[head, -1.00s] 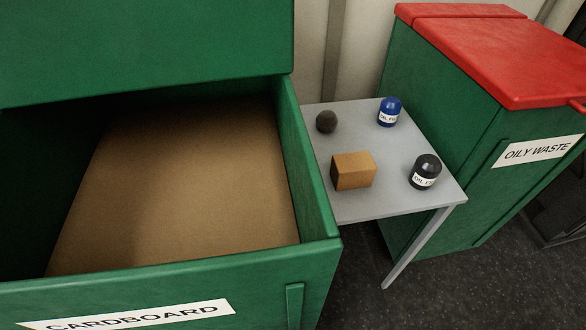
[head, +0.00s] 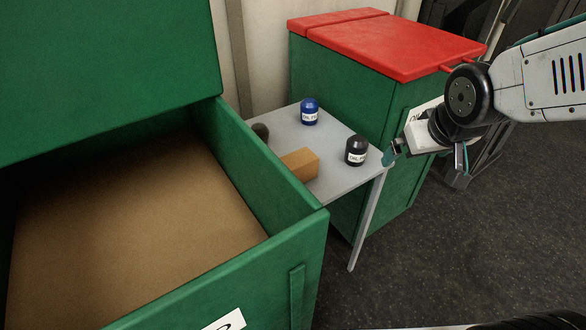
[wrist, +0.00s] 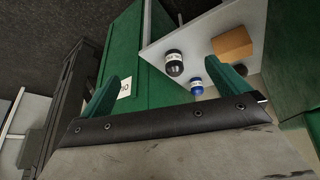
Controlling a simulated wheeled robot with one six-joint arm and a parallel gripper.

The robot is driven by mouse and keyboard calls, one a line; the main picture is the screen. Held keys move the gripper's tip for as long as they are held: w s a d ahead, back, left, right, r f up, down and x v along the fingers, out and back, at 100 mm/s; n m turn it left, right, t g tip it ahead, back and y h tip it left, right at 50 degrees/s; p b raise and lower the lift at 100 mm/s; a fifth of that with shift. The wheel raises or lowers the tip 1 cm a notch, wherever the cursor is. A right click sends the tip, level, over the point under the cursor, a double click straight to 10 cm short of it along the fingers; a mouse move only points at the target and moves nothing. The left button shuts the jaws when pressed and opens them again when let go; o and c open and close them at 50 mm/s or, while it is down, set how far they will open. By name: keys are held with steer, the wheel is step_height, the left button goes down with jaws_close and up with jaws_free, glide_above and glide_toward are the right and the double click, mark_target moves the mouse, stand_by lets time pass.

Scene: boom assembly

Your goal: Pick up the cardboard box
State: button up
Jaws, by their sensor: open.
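The small brown cardboard box (head: 300,163) sits on the grey table, partly hidden in the head view by the wall of the green bin. In the wrist view the box (wrist: 232,43) is whole, near the top right. My gripper (head: 425,158) is at the right end of the table, apart from the box, with the black oil filter between them. In the wrist view my gripper's two green fingers (wrist: 165,92) stand wide apart with nothing between them touching.
A black oil filter (head: 356,151) and a blue one (head: 309,112) stand on the grey table (head: 340,178). A dark round thing (head: 261,131) is behind the bin wall. The open cardboard bin (head: 270,262) is left; the red-lidded oily waste bin (head: 350,90) stands behind.

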steer(key=w+a+f+n+t+y, duration=0.2)
steer(key=w+a+f+t, duration=0.1)
steer(key=w+a+f, duration=0.5)
steer(key=n+t+y, duration=0.3)
steer(key=y, duration=0.2)
glide_toward(295, 159)
steer(key=w+d, duration=0.1)
steer(key=d, duration=0.1)
steer(key=shift+y, duration=0.3)
steer(key=x, duration=0.7)
steer(key=shift+s+a+f, duration=0.15)
steer(key=shift+s+f, duration=0.1)
steer(key=shift+f, duration=0.05)
steer(key=x, duration=0.5)
steer(key=shift+a+f, duration=0.15)
steer(key=shift+f, duration=0.15)
steer(key=c, duration=0.7)
